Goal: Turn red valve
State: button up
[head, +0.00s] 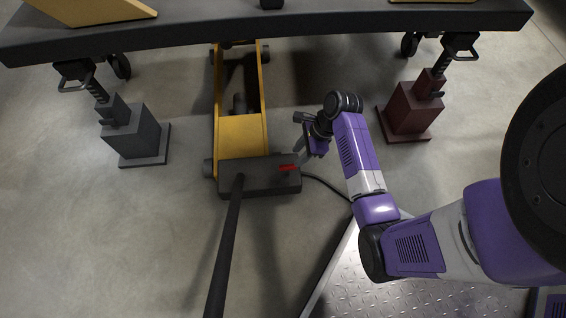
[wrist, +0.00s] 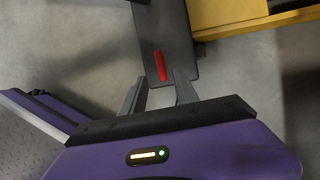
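The red valve (head: 287,168) is a small red bar on the dark end block (head: 258,184) of a yellow floor jack (head: 240,134). The wrist view shows the valve (wrist: 160,66) lying lengthwise on the dark block (wrist: 165,30). My gripper (head: 301,158) is at the block's right end, close to the valve. In the wrist view my gripper (wrist: 159,77) is open, with one finger to each side of the valve's near end. Most of the bar shows beyond the fingertips. I cannot tell whether the fingers touch it.
A long dark jack handle (head: 228,245) slants toward the front. A grey jack stand (head: 138,135) stands left and a dark red one (head: 410,110) right, under a dark platform (head: 300,22). A dark hose (head: 328,184) runs beside the block. The left floor is clear.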

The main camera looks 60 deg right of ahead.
aim_at(289, 166)
jog(key=b+x, duration=0.4)
jog(key=x, duration=0.3)
jog(key=shift+w+f+b, duration=0.15)
jog(key=shift+f+b, duration=0.15)
jog(key=shift+b, duration=0.05)
grip_shut()
